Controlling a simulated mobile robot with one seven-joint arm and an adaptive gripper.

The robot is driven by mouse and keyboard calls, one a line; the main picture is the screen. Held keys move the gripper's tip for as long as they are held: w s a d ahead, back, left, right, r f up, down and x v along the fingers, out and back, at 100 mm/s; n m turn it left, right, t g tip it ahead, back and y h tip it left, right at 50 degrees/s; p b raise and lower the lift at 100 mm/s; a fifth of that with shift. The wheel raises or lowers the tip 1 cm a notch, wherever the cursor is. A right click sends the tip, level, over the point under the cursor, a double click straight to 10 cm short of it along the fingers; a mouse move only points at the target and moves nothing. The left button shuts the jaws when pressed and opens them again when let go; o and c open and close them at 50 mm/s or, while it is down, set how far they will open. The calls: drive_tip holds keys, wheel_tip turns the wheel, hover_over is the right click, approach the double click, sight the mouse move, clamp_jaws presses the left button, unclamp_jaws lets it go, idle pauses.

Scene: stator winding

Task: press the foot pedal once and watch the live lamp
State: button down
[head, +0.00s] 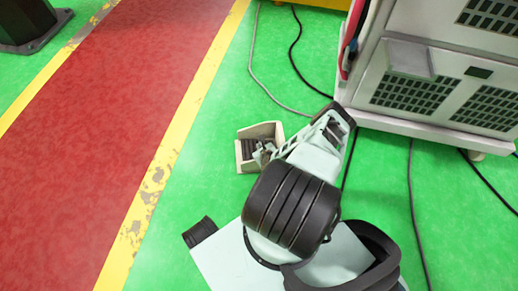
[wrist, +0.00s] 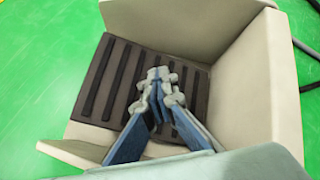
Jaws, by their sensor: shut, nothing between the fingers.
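The foot pedal is a dark ribbed plate (wrist: 110,75) inside a cream open-fronted guard (wrist: 262,85) on the green floor. In the head view the guard (head: 244,160) stands left of the white cabinet, partly hidden by my arm. My gripper (wrist: 157,78) is shut and empty, its fingertips together over the pedal plate inside the guard. In the head view my gripper (head: 263,152) reaches into the guard from the right. I cannot tell whether the fingertips touch the plate or whether it is pressed down. No live lamp can be made out in either view.
A white cabinet (head: 400,62) with dark vent grilles stands at the upper right. Cables (head: 297,48) run over the green floor behind the pedal and beside the cabinet. A red walkway (head: 110,120) with worn yellow edges lies clear at the left. A dark post base (head: 30,25) stands at the upper left.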

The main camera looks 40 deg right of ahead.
drive_tip(key=shift+s+a+f, duration=0.15)
drive_tip(key=shift+a+f, duration=0.05)
drive_tip(key=shift+f, duration=0.35)
drive_tip(key=shift+s+a+f, duration=0.1)
drive_tip(key=shift+a+f, duration=0.05)
drive_tip(key=shift+f, duration=0.35)
drive_tip(key=shift+w+a+f, duration=0.15)
drive_tip(key=shift+w, duration=0.45)
idle(0.7)
drive_tip(key=shift+s, duration=0.15)
drive_tip(key=shift+s+a, duration=0.15)
drive_tip(key=shift+s, duration=0.25)
drive_tip(key=shift+s+d+r+p, duration=0.15)
drive_tip(key=shift+s+r+p, duration=0.15)
drive_tip(key=shift+r+p, duration=0.3)
drive_tip(key=shift+s+d+r+p, duration=0.15)
drive_tip(key=shift+s+r+p, duration=0.1)
drive_tip(key=shift+r+p, duration=0.3)
drive_tip(key=shift+s+d+r+p, duration=0.15)
drive_tip(key=shift+r+p, duration=0.1)
drive_tip(key=shift+r, duration=0.25)
drive_tip(key=shift+s+d+r+p, duration=0.1)
drive_tip(key=shift+r+p, duration=0.1)
drive_tip(key=shift+r, duration=0.25)
drive_tip(key=shift+w, duration=0.1)
drive_tip(key=shift+w+d+r, duration=0.1)
drive_tip(key=shift+d+r, duration=0.05)
drive_tip(key=shift+r, duration=0.05)
